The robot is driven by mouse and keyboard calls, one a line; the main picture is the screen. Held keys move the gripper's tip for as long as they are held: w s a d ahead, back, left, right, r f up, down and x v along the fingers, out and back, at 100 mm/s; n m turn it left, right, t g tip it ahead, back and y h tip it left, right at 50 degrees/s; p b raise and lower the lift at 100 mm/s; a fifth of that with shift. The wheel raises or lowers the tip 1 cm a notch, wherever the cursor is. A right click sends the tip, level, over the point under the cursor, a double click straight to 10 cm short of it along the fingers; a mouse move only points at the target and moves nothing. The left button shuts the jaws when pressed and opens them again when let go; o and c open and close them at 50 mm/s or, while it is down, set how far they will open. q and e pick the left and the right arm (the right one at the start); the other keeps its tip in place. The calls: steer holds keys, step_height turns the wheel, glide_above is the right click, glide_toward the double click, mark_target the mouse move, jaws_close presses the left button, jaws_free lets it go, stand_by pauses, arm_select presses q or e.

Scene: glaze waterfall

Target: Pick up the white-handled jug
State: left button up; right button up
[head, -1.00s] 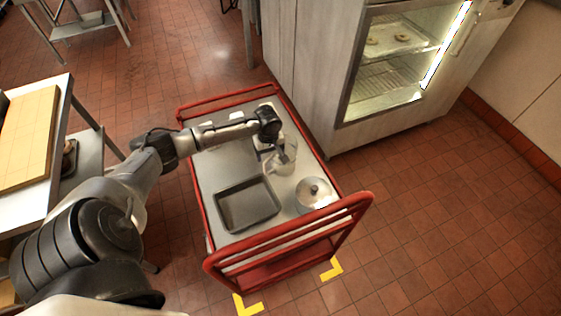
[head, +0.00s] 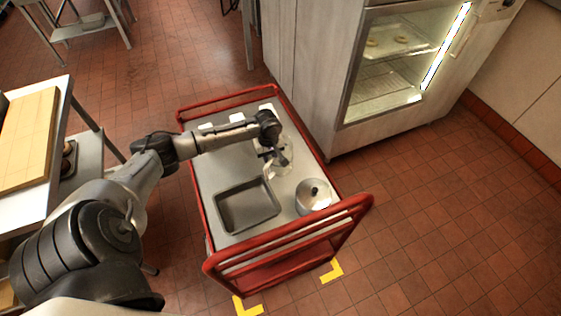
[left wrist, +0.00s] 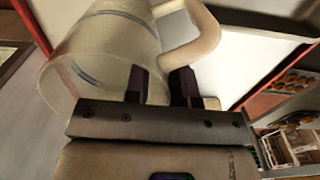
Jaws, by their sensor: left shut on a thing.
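The clear jug (head: 285,147) is over the far right part of the red cart's grey top. In the left wrist view its see-through body (left wrist: 100,50) looks tilted and fills the upper left, and its cream-white handle (left wrist: 203,30) curves down to the dark fingers. My left gripper (head: 268,158) is shut on the handle; in the left wrist view the gripper (left wrist: 160,85) has one finger on each side of the handle's lower part. I cannot tell whether the jug's base touches the cart. My right gripper is not in view.
A lit glass-door cabinet (head: 385,75) stands beyond the right side. A table is at left.

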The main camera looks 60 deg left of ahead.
arm_select(q)
jaws_close()
